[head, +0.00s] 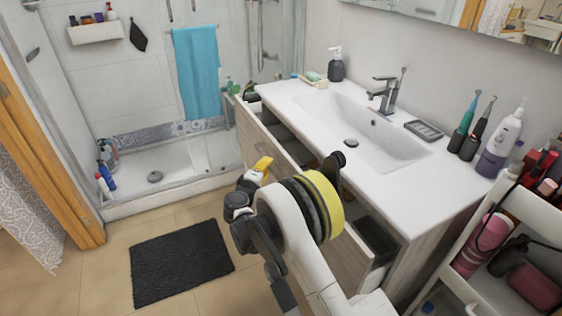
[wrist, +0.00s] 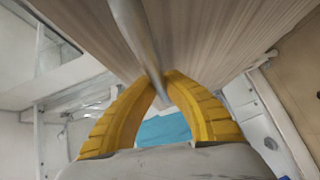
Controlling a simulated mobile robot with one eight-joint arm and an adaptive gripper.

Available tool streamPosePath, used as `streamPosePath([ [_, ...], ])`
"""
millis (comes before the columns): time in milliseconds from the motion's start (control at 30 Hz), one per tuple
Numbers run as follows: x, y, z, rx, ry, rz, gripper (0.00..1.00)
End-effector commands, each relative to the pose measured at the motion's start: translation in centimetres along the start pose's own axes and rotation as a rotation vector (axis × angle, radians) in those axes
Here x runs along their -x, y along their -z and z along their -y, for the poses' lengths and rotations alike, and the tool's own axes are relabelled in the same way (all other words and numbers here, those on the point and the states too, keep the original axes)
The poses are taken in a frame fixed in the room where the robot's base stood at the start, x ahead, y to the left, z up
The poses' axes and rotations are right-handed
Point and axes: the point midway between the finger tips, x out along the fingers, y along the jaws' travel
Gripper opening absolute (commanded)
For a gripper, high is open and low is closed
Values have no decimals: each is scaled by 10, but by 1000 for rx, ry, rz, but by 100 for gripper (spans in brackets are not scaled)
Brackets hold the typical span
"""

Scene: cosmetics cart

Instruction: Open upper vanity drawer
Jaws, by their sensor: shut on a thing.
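The white vanity (head: 447,190) has a wood-grain upper drawer (head: 256,134) that stands partly out from under the countertop. Its interior shows in a gap behind the front, with dark contents at the near end. In the wrist view, the drawer front (wrist: 205,45) fills the top, with a long metal bar handle (wrist: 138,35) running across it. My gripper (head: 263,165) is at the drawer front; its yellow fingers (wrist: 160,88) are closed around the handle. My arm hides the middle of the drawer in the head view.
A basin (head: 365,130), faucet (head: 385,95) and bottles stand on the countertop. A white cart (head: 490,290) with cosmetics is close at the right. A dark mat (head: 180,262) lies on the open floor at left. The shower, with a blue towel (head: 197,72), is behind.

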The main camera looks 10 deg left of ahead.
Motion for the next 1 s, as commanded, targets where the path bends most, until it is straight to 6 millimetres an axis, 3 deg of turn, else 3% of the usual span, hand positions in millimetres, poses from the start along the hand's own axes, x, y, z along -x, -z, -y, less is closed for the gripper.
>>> streamPosePath([
  [500, 69, 71, 19, 1, 0, -8, 0],
  [1000, 107, 110, 30, 0, -1, -6, 0],
])
